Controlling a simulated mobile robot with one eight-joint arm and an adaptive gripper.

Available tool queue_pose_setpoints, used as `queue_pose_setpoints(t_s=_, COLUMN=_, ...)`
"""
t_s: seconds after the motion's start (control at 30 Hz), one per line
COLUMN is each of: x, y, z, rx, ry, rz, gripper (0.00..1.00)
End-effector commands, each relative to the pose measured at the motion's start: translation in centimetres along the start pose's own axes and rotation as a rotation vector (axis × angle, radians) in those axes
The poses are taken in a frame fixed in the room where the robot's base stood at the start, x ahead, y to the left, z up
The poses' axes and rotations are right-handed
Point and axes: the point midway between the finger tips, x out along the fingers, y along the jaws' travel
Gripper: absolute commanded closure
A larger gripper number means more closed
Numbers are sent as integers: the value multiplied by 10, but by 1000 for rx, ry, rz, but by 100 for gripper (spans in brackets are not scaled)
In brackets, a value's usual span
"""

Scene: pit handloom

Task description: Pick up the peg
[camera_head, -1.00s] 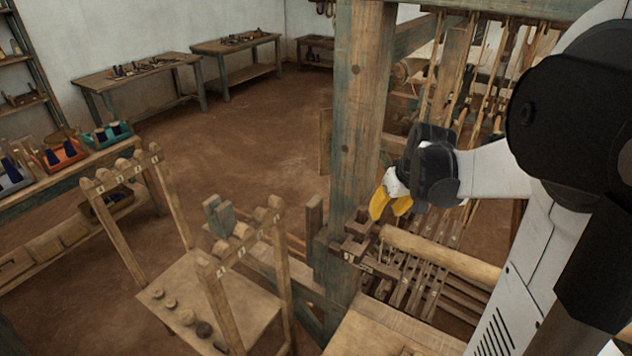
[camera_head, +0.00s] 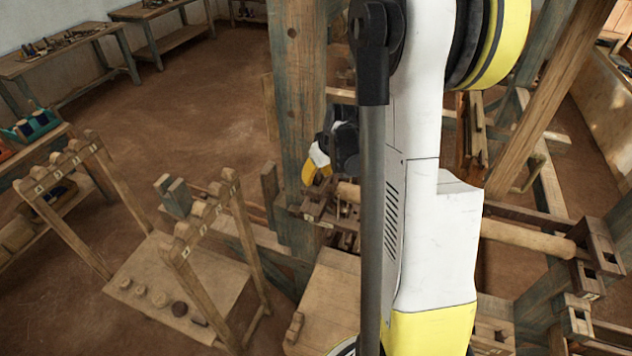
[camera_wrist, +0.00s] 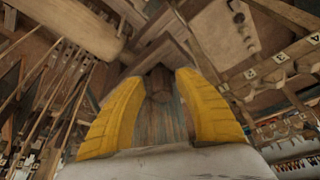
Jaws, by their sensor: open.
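My gripper (camera_head: 318,172) has yellow fingers and hangs in front of the thick loom post, above the small labelled wooden block (camera_head: 318,214). In the wrist view the fingers of my gripper (camera_wrist: 165,85) stand wide apart. A dark brown blunt wooden end (camera_wrist: 158,82) shows between them, with weathered greenish wood below it. I cannot tell whether this end is the peg, or whether the fingers touch it. A small turned wooden piece (camera_head: 295,328) lies on the bench at the bottom of the head view. It is peg-like, but I cannot be sure what it is.
The loom post (camera_head: 298,110) stands right behind my gripper. A round wooden beam (camera_head: 525,238) runs to the right. A wooden rack (camera_head: 215,232) with numbered rests and a low board with several round pieces stands to the left.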

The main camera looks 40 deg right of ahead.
Motion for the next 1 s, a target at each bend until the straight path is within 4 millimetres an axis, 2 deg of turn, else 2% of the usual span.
queue_pose_setpoints(t_s=0.1, x=8, y=0, z=0, rx=0, ry=0, rz=0, gripper=61)
queue_pose_setpoints(t_s=0.33, x=9, y=0, z=0, rx=0, ry=0, rz=0, gripper=62)
queue_pose_setpoints(t_s=0.4, x=9, y=0, z=0, rx=0, ry=0, rz=0, gripper=84)
queue_pose_setpoints(t_s=0.47, x=9, y=0, z=0, rx=0, ry=0, rz=0, gripper=100)
queue_pose_setpoints(t_s=0.83, x=8, y=0, z=0, rx=0, ry=-1, rz=0, gripper=100)
queue_pose_setpoints(t_s=1.0, x=1, y=0, z=-3, rx=0, ry=0, rz=0, gripper=100)
